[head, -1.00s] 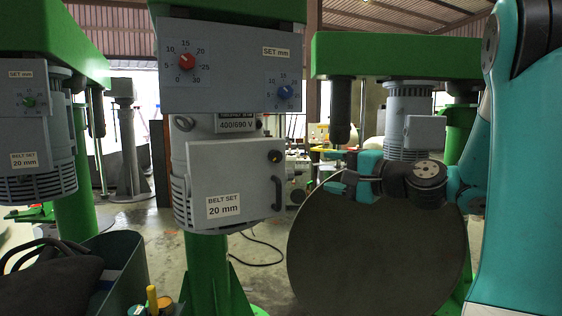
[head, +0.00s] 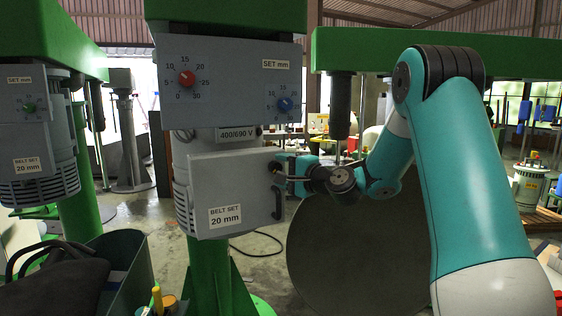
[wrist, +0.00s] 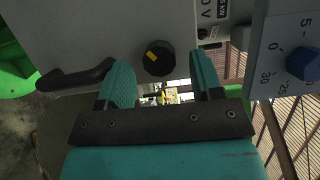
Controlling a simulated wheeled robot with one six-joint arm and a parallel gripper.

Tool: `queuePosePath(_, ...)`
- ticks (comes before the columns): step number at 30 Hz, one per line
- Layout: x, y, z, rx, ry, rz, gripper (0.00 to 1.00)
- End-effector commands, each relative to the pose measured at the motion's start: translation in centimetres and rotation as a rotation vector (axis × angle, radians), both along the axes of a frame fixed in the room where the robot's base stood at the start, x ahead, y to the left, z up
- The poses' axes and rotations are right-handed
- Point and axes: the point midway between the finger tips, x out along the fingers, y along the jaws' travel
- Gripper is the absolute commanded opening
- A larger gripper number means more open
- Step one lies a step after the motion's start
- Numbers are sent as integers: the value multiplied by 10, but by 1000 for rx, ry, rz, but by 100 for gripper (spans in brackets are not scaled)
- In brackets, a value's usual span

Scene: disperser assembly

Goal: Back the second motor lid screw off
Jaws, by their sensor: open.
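The motor lid (head: 225,190) is a grey cover marked "BELT SET 20 mm", closed on the motor housing. A black round screw knob (wrist: 159,58) with a yellow mark sits on it; in the head view the knob is largely hidden by my gripper at the lid's upper right. My gripper (head: 284,168) reaches in from the right to that corner. In the wrist view my gripper (wrist: 160,64) is open, with its two teal fingers on either side of the knob. I cannot tell whether they touch it. No other lid screw is clearly seen.
A black handle (head: 277,204) stands out from the lid below my gripper. The control panel (head: 230,80) with red knob (head: 187,78) and blue knob (head: 284,104) is just above. A large round disc (head: 345,250) stands behind my arm.

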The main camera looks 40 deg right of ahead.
Motion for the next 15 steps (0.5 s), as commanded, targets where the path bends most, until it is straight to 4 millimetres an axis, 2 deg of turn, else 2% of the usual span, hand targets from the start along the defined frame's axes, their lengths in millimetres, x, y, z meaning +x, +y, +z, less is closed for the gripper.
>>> queuePosePath(4, 8, 2, 0, 1, 0, 0, 60)
queuePosePath(12, 9, 2, -1, 0, 0, -1, 60)
queuePosePath(15, 9, 2, -1, 0, 0, 0, 37)
